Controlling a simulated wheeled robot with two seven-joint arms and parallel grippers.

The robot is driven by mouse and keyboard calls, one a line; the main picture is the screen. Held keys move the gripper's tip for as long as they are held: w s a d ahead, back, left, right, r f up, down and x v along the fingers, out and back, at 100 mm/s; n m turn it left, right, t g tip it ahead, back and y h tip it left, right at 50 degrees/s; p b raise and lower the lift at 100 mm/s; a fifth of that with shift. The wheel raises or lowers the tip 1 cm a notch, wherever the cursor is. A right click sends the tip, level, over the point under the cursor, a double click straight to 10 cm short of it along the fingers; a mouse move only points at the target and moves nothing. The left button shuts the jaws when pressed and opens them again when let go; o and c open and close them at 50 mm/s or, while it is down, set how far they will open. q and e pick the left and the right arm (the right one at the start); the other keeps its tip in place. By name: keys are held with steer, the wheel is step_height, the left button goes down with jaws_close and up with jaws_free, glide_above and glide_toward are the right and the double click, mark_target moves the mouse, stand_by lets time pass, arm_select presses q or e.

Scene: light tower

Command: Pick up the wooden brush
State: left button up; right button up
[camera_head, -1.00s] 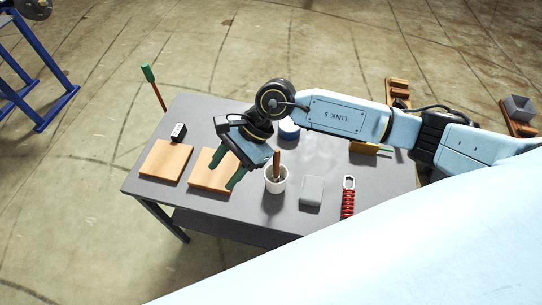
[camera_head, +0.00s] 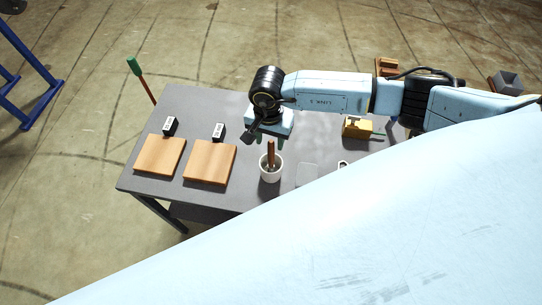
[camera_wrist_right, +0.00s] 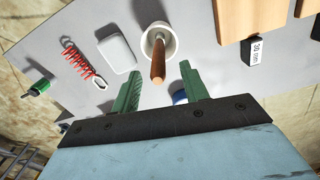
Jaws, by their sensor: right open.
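The wooden brush (camera_head: 271,151) stands in a white cup (camera_head: 270,174) on the grey table, its brown handle pointing up. In the right wrist view the brush handle (camera_wrist_right: 158,66) leans out of the cup (camera_wrist_right: 168,36) towards my gripper, and its lower end is hidden inside the cup. My right gripper (camera_head: 271,143) is at the far side of the cup, partly hidden by its own wrist. In the right wrist view its green fingers (camera_wrist_right: 160,88) are spread apart, with the handle's tip seen in the gap between them. Nothing is held. My left gripper is not in view.
Two wooden boards (camera_head: 160,156) (camera_head: 209,162) with black-and-white labelled blocks (camera_head: 218,131) lie on the left. A yellow object (camera_head: 356,127) stands at the right. A blue round thing (camera_wrist_right: 180,97) shows behind a finger.

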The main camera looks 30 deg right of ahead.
mark_target(271, 148)
step_height(271, 148, down, 5)
steer(key=shift+d+p, duration=0.15)
steer(key=shift+p, duration=0.2)
steer(key=shift+s, duration=0.1)
steer(key=shift+c, duration=0.5)
jaws_close()
